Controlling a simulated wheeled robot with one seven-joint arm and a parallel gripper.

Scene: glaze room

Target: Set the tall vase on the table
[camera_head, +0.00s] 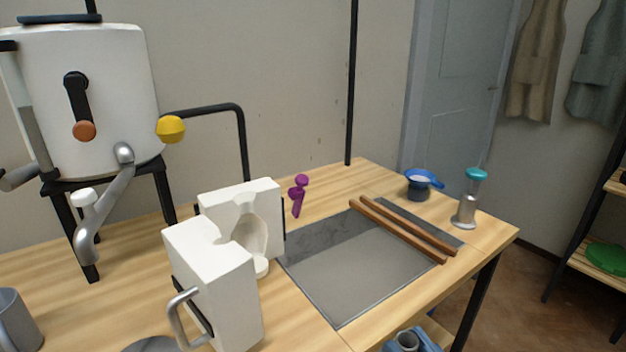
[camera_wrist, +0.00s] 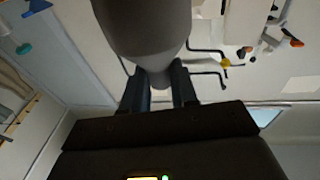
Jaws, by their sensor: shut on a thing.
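A tall, smooth grey-brown thing that looks like the vase (camera_wrist: 145,25) fills the top middle of the wrist view. It narrows toward my gripper (camera_wrist: 162,88), whose two dark fingers are shut on its narrow end. The vase's far end is cut off by the frame edge. The wrist view does not show the vase touching the table. Neither the vase nor my gripper shows in the head view. The wooden table (camera_head: 110,290) spans the head view.
A white two-part mould (camera_head: 215,285) with a hollow stands mid-table. Right of it are a grey slab (camera_head: 360,270), wooden strips (camera_head: 385,230), a blue strainer (camera_head: 420,185) and a teal-topped metal tool (camera_head: 467,205). A white tank (camera_head: 90,100) stands at left. Bare wood shows left of the mould.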

